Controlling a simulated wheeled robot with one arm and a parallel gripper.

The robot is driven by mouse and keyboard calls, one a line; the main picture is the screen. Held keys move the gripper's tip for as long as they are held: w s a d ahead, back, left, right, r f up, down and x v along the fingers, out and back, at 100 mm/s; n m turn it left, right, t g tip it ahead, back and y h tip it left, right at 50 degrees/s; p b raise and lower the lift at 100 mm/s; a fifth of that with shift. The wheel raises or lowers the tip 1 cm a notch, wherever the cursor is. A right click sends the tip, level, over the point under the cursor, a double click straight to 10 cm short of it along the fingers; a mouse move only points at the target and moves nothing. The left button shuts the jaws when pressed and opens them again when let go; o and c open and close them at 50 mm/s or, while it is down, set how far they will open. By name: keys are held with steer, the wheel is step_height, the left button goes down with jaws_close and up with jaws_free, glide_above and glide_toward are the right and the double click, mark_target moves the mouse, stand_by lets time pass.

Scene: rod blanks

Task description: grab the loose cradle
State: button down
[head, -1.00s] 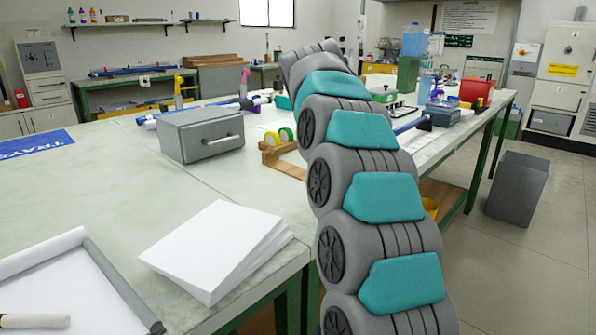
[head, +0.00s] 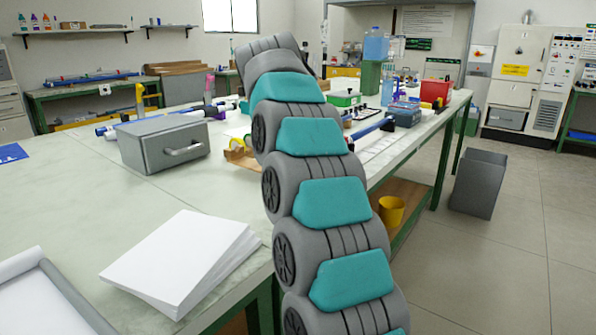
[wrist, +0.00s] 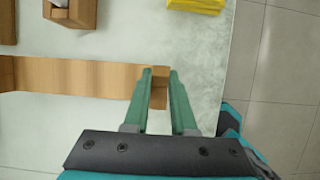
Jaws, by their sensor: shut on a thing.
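In the wrist view, the two green fingers of my gripper (wrist: 160,100) are shut on a small wooden block, which looks like the loose cradle (wrist: 159,88). In the head view my arm hides my gripper and the held block.
A grey drawer box (head: 135,155) and a paper stack (head: 180,262) lie on the bench at left. A yellow object (wrist: 196,4) is at the wrist view's top. A grey bin (head: 478,185) stands on the floor at right.

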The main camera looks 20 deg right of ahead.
steer(key=shift+r, duration=0.35)
steer(key=s+d, duration=0.2)
steer(key=s, duration=0.5)
steer(key=s+d+r+b, duration=0.1)
steer(key=s+d, duration=0.2)
steer(key=s, duration=0.5)
steer(key=shift+d+r, duration=0.15)
steer(key=shift+r, duration=0.1)
